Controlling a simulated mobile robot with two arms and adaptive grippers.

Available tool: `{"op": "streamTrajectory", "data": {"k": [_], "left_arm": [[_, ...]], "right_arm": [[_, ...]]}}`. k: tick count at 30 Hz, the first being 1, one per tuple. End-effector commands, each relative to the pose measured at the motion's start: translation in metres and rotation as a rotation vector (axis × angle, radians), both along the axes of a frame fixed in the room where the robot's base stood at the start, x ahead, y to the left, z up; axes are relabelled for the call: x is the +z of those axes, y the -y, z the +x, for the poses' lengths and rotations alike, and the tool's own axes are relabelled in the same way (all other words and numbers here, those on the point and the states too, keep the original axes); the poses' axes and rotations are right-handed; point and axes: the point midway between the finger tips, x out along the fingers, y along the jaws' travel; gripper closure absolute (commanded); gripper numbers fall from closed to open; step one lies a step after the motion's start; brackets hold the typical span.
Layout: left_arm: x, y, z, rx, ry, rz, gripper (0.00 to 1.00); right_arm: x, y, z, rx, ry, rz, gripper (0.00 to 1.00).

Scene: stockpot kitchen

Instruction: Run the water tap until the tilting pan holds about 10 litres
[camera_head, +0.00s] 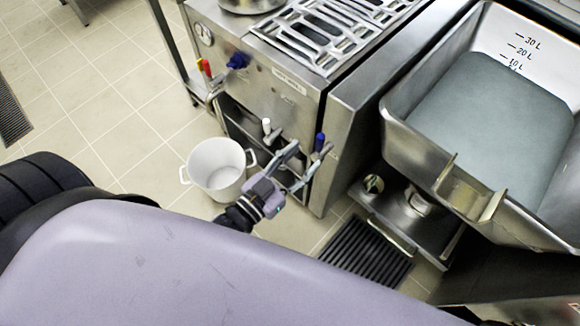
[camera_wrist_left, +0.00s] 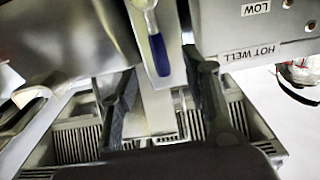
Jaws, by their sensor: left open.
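The tilting pan (camera_head: 408,115) stands at the right in the head view. Grey-blue water (camera_head: 490,120) covers its floor, with its far edge close to the 10 L mark. A tap with a blue lever (camera_head: 320,142) is on the front of the steel unit, left of the pan. My left gripper (camera_head: 303,165) is open, its fingers pointing towards this lever. In the left wrist view the blue lever (camera_wrist_left: 160,55) shows beyond and between the two open fingers (camera_wrist_left: 165,105); contact cannot be told. My right gripper is not in view.
A white-handled tap (camera_head: 267,127) and red and yellow handles (camera_head: 206,68) are on the same front. A white pot (camera_head: 217,167) stands on the floor beside my left gripper. A floor grate (camera_head: 365,256) lies below. Tiled floor is free at the left.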

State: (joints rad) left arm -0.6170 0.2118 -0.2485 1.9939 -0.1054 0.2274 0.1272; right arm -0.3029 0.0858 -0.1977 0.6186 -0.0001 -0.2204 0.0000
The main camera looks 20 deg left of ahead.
Motion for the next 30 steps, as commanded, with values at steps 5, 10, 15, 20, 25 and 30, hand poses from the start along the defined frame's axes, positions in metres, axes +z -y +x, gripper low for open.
{"op": "streamTrajectory", "data": {"k": [5,10,15,20,25,30], "left_arm": [[0.002,0.008,0.021,0.0,0.001,0.0,0.57],[0.001,0.014,0.038,0.0,0.001,0.001,0.57],[0.0,0.017,0.048,0.0,0.0,0.001,0.57],[0.0,0.019,0.051,0.0,-0.001,0.0,0.57],[0.0,0.019,0.052,0.0,-0.002,0.001,0.57],[0.0,0.019,0.051,0.0,-0.001,0.0,0.63]], "right_arm": [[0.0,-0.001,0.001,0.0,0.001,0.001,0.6],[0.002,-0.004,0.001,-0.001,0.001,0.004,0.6],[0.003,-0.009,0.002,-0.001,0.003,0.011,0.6],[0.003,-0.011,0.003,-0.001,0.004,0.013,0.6],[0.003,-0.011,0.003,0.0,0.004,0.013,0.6],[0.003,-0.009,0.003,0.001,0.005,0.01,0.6]]}}
